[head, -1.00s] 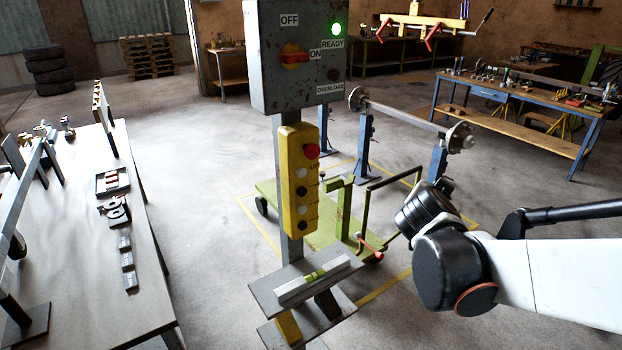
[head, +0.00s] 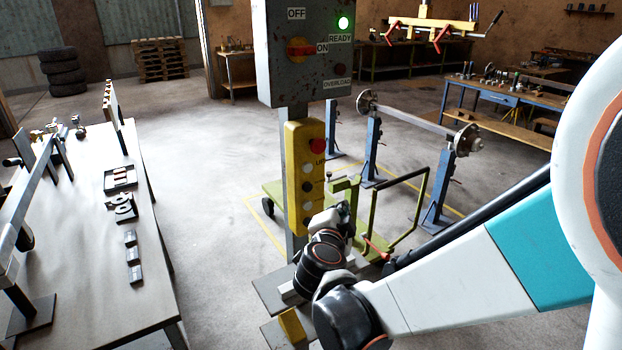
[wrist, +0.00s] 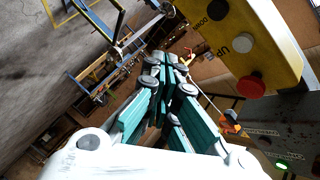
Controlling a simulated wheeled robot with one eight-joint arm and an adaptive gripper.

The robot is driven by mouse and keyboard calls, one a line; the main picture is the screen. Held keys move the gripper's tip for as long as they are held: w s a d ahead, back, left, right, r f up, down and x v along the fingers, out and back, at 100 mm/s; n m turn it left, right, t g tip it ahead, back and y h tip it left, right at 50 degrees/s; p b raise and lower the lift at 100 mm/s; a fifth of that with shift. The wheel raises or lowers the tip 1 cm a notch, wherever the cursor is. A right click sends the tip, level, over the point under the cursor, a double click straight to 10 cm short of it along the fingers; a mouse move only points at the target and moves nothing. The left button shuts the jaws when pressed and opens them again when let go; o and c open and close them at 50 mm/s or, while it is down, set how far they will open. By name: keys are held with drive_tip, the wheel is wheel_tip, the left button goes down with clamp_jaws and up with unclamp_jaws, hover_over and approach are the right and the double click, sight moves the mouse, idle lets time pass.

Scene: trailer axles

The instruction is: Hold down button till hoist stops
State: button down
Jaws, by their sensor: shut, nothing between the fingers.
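The yellow button box (head: 296,180) hangs on the grey post below the switch cabinet. It carries a red button (head: 317,146), a white button marked UP (head: 307,168), a black button (head: 307,187) below it, and further buttons lower. In the wrist view, the box (wrist: 275,45) is at upper right, with the dark button (wrist: 218,10) beside the word DOWN. My gripper (wrist: 170,70) is shut and empty, its tips apart from the box in that view. In the head view, my gripper (head: 340,212) is just right of the box's lower part. The yellow hoist beam (head: 425,22) with red hooks hangs at the top right.
The grey cabinet (head: 280,60) shows a green READY light (head: 343,23). An axle (head: 415,120) rests on blue stands behind a green trolley (head: 385,215). A workbench (head: 90,260) stands at left. Floor between bench and post is clear.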

sight(307, 187)
drive_tip(key=w+a, duration=0.5)
drive_tip(key=w, duration=0.2)
drive_tip(key=shift+w, duration=0.2)
idle(0.4)
idle(1.4)
drive_tip(key=shift+w+a, duration=0.15)
drive_tip(key=shift+w, duration=0.15)
